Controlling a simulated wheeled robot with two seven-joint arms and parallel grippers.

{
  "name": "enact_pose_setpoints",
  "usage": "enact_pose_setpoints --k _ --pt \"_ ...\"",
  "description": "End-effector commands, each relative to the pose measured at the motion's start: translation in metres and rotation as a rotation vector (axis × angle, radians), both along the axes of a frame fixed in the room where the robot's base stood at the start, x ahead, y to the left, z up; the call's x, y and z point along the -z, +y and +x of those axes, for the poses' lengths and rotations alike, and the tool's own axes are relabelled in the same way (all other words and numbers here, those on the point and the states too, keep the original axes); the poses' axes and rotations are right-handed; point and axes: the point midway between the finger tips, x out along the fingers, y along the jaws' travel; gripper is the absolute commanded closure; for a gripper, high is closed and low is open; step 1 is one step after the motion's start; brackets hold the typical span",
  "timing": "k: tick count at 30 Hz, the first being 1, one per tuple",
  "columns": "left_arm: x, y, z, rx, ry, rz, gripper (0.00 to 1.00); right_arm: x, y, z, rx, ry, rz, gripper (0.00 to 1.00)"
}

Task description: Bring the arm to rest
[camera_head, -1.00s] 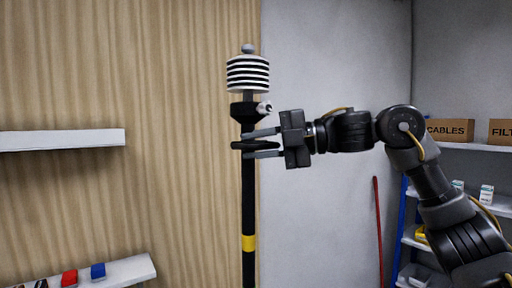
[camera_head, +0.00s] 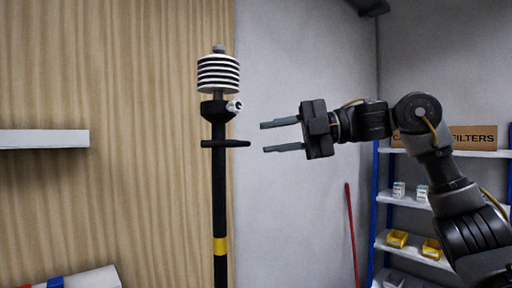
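My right gripper (camera_head: 282,137) is open and empty in the head view. Its two fingers point left toward a black pole (camera_head: 219,195), with a clear gap between the fingertips and the pole. The pole is upright, has a yellow band, and carries a sensor with stacked white and black discs (camera_head: 218,74) on top. A black mount with a small white part (camera_head: 234,106) sits below the discs. A flat black piece (camera_head: 226,144) crosses the pole at about finger height. My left gripper is not in view.
A white shelf (camera_head: 44,139) is on the wooden wall at left, and another (camera_head: 92,278) is low at left. Blue-framed shelving (camera_head: 386,185) with boxes and yellow bins (camera_head: 397,239) stands at right. A red pole (camera_head: 352,235) leans on the grey wall.

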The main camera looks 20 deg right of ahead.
Motion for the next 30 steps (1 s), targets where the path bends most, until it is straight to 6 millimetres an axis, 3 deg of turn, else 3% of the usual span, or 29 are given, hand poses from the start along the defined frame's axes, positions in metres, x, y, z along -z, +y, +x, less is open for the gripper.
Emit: enact_pose_setpoints --k 16,20,23,25,26,30 --pt "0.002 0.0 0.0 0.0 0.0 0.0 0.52 -0.001 -0.006 -0.002 0.0 -0.001 0.0 0.67" --pt "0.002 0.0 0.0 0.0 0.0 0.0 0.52 -0.009 -0.008 0.006 0.038 -0.034 0.018 0.67" --pt "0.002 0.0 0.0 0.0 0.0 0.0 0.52 -0.035 -0.019 0.025 0.107 -0.087 0.104 0.67" --pt "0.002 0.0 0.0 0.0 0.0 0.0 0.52 -0.063 -0.028 0.041 0.167 -0.131 0.199 0.67" --pt "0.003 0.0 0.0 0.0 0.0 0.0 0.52 -0.067 -0.033 0.056 0.201 -0.134 0.253 0.67" --pt "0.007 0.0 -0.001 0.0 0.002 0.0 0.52 -0.034 -0.056 0.137 0.342 -0.058 0.446 0.67"
